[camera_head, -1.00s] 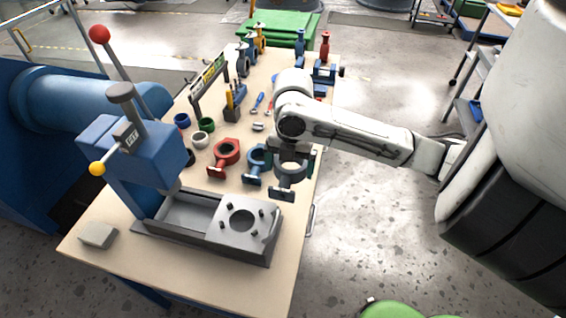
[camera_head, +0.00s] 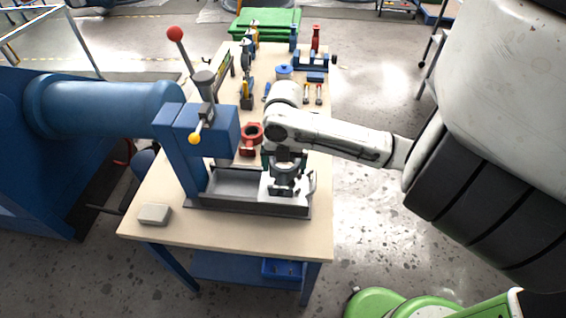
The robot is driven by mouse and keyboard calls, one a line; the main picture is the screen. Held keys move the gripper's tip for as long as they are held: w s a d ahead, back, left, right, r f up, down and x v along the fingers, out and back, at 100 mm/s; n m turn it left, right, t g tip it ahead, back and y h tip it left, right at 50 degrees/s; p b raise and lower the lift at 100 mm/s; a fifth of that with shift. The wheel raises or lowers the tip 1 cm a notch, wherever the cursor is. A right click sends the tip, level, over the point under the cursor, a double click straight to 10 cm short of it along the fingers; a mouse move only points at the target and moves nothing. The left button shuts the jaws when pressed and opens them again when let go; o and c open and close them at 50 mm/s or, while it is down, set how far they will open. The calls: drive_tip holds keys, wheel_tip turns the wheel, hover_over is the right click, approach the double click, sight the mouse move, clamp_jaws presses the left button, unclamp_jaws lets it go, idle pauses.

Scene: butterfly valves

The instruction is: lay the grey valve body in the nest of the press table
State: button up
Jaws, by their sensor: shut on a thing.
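The grey valve body (camera_head: 286,175) is a ring with a flanged foot. My gripper (camera_head: 284,157) is shut on it from above. It is at the nest (camera_head: 301,190), the plate with pins at the right end of the press table (camera_head: 240,205). I cannot tell whether the valve body touches the nest or hangs just above it. The gripper and the body hide most of the nest's hole and pins. The blue press (camera_head: 203,140) stands over the left part of the press table, its lever with a red ball upright.
A red valve body (camera_head: 250,133) lies just behind the press. A grey block (camera_head: 154,214) lies at the bench's front left. Tools and a blue vise (camera_head: 312,62) are farther back. The bench's front edge is clear.

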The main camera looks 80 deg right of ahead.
wheel_tip(320, 180, down, 7)
drive_tip(key=b, duration=0.5)
drive_tip(key=shift+r, duration=0.15)
